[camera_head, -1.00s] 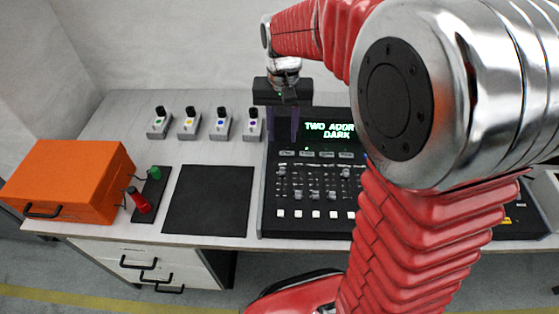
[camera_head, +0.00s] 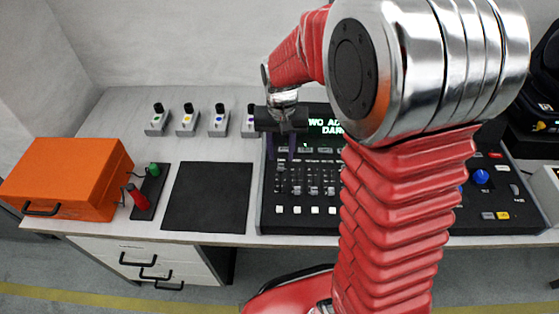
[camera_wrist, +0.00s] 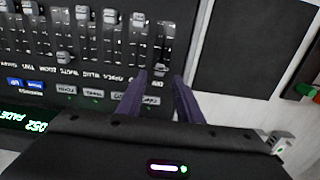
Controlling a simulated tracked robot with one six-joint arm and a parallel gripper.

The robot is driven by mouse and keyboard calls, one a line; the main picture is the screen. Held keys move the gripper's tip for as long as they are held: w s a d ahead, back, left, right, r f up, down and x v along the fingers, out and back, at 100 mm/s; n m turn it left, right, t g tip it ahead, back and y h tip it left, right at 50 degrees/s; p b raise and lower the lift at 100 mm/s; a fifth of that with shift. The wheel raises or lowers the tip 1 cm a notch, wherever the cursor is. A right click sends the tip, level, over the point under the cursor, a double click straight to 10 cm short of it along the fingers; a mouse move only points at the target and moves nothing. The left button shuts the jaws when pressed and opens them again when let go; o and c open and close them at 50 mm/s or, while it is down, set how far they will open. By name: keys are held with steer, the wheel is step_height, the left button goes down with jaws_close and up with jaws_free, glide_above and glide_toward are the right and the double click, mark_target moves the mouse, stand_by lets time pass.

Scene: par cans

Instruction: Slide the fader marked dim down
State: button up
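The black console (camera_head: 262,215) stands on the bench and carries a bank of faders. In the wrist view the console (camera_wrist: 105,60) appears upside down, with several grey fader caps at different heights. Its small labels are too blurred for me to pick out dim with certainty. My gripper (camera_head: 277,153) is above the console's left part, over the upper end of the leftmost faders. In the wrist view my gripper (camera_wrist: 160,75) has its two purple fingers apart, with one fader cap (camera_wrist: 161,69) showing between the tips. I cannot tell whether they touch it.
The console's green-lit display (camera_head: 323,127) is partly hidden by my arm. Several small grey switch boxes (camera_head: 188,122) stand in a row behind. A black mat (camera_head: 207,196), a panel with red and green knobs (camera_head: 146,190) and an orange case (camera_head: 65,178) lie to the left.

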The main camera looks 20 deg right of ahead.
mark_target(281, 165)
steer(key=shift+f, duration=2.3)
steer(key=shift+c, duration=0.6)
jaws_close()
